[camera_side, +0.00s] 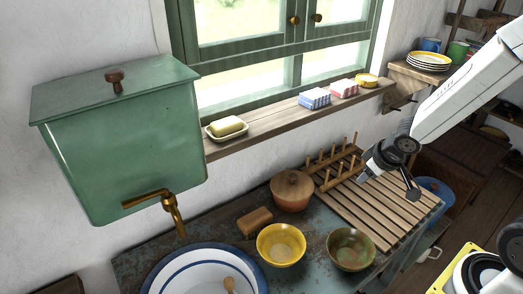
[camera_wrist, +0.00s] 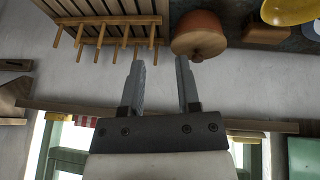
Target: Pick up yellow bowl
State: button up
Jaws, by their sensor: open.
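The yellow bowl (camera_side: 281,245) stands upright on the worn dark counter in the side view, between the white basin and a greenish-brown bowl. It looks empty. Part of it also shows at the top right edge of the wrist view (camera_wrist: 290,10). My gripper (camera_side: 388,186) is above the wooden dish rack, to the right of and away from the yellow bowl. In the wrist view my gripper (camera_wrist: 160,75) has its two fingers apart with nothing between them.
A greenish-brown bowl (camera_side: 350,250) stands right of the yellow bowl. A lidded clay pot (camera_side: 292,190) and a brown block (camera_side: 254,222) are behind it. The slatted dish rack (camera_side: 375,208) with pegs is at right. A blue-rimmed white basin (camera_side: 170,272) is at left.

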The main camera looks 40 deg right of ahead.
jog(key=s+a+r+g+y, duration=0.1)
jog(key=s+a+g, duration=0.1)
jog(key=s+a, duration=0.2)
jog(key=a, duration=0.3)
jog(key=shift+s+r+m, duration=0.15)
jog(key=shift+s+m, duration=0.25)
jog(key=shift+c, duration=1.2)
jog(key=w+a+f+m+y, duration=0.2)
jog(key=w+a+f, duration=0.1)
jog(key=f, duration=0.3)
jog(key=w+a+f+m+g+y, duration=0.1)
jog(key=w+a+f+m+y, duration=0.1)
jog(key=w+a+f, duration=0.2)
jog(key=shift+w+a+f+y, duration=0.2)
jog(key=shift+f+y, duration=0.1)
jog(key=shift+f, duration=1.2)
jog(key=shift+x, duration=1.3)
